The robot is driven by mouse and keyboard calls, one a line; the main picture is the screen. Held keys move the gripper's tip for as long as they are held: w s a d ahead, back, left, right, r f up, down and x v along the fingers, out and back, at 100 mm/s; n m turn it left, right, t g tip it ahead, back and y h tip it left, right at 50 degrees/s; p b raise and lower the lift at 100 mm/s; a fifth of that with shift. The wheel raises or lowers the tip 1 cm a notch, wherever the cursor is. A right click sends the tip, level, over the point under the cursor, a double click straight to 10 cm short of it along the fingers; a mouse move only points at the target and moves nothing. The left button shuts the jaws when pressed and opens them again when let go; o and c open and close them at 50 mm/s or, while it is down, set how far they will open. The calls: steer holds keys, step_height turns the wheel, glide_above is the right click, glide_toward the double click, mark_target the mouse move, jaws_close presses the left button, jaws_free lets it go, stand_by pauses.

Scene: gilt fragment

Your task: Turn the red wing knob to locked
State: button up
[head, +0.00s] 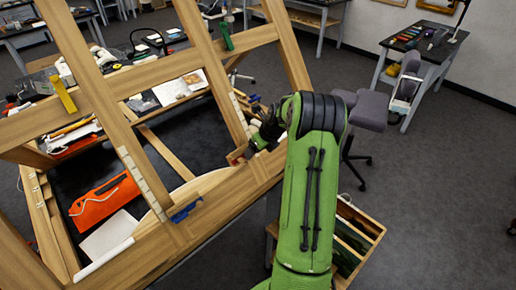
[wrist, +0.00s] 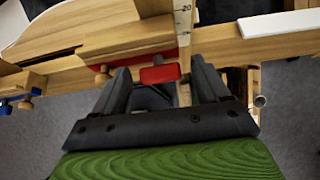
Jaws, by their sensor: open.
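The red wing knob (wrist: 160,74) shows in the wrist view as a small, wide red piece, lying nearly level across the picture. It is beside a wooden bar (wrist: 125,42) of the easel-like frame, with more red showing under the bar's edge. My gripper (wrist: 158,77) is open, with one dark finger on each side of the knob. I cannot tell whether the fingers touch it. In the head view my gripper (head: 266,132) is at the frame's right side, near a small red part (head: 237,155); the knob itself is not clear there.
The wooden frame (head: 195,193) fills the left, with a blue knob (head: 186,211), a yellow one (head: 62,92) and a green one (head: 225,38). A wooden crate (head: 374,229) stands right of my arm. A stool (head: 369,110) is behind.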

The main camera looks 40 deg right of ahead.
steer(key=v, duration=1.5)
steer(key=shift+s+r, duration=0.15)
steer(key=shift+r, duration=0.2)
steer(key=s+a+r+n+h+b, duration=0.1)
steer(key=s+a+n+b, duration=0.1)
steer(key=a+n, duration=0.7)
steer(key=s+a+r+n+b, duration=0.2)
steer(key=a+n, duration=0.5)
steer(key=a, duration=0.5)
steer(key=s+a+f+n+b, duration=0.1)
steer(key=s+a+n, duration=0.4)
steer(key=n, duration=0.5)
steer(key=s+a+f+n+b, duration=0.2)
steer(key=s+a+f+n, duration=0.2)
steer(key=s+n, duration=0.5)
steer(key=shift+s+a+f+n+y, duration=0.25)
steer(key=shift+s+a+n+y, duration=0.15)
steer(key=shift+s+a, duration=0.15)
